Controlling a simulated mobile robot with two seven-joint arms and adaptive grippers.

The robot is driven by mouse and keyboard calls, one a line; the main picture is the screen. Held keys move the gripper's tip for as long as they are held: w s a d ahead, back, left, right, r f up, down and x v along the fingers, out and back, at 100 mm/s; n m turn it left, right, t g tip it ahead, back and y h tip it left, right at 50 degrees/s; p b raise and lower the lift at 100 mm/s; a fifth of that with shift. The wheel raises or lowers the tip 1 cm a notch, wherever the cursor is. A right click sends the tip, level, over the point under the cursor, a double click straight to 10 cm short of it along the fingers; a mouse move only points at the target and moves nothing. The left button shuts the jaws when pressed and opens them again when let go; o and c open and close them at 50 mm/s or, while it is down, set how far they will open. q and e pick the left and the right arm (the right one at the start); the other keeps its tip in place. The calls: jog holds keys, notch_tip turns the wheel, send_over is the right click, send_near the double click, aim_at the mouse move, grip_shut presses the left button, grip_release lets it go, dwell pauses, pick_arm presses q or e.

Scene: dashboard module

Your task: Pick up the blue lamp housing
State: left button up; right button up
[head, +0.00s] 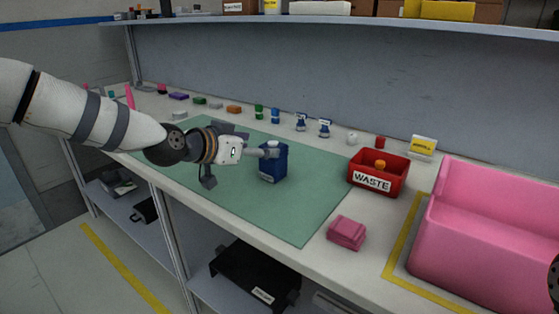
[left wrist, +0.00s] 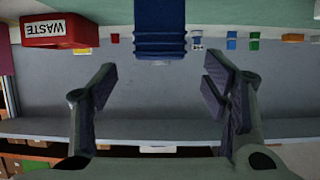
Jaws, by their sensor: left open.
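The blue lamp housing (head: 274,164) stands upright on the green mat (head: 310,208), a blue block with a pale cap on top. My left gripper (head: 264,151) comes in from the left at the height of its upper part, its fingers overlapping the housing in the head view. In the left wrist view, which is upside down, the housing (left wrist: 159,28) shows at the top centre. It lies between the lines of the two spread fingers, ahead of the open left gripper (left wrist: 160,78). I cannot tell whether a finger touches it.
A large pink bin (head: 500,234) fills the right end. Several small coloured parts line the back. The mat's right part is clear.

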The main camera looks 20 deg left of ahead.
aim_at(270, 147)
pick_arm(q)
jog(key=b+x, duration=0.1)
jog(key=x, duration=0.6)
jog(key=shift+s+f, duration=0.1)
jog(key=shift+f, duration=0.05)
jog(key=shift+r, duration=0.25)
jog(key=shift+c, duration=0.8)
jog(key=c, duration=1.2)
pick_arm(e)
jog(key=shift+s+f+g, duration=0.4)
jog(key=shift+s+f, duration=0.4)
jog(key=shift+f, duration=0.1)
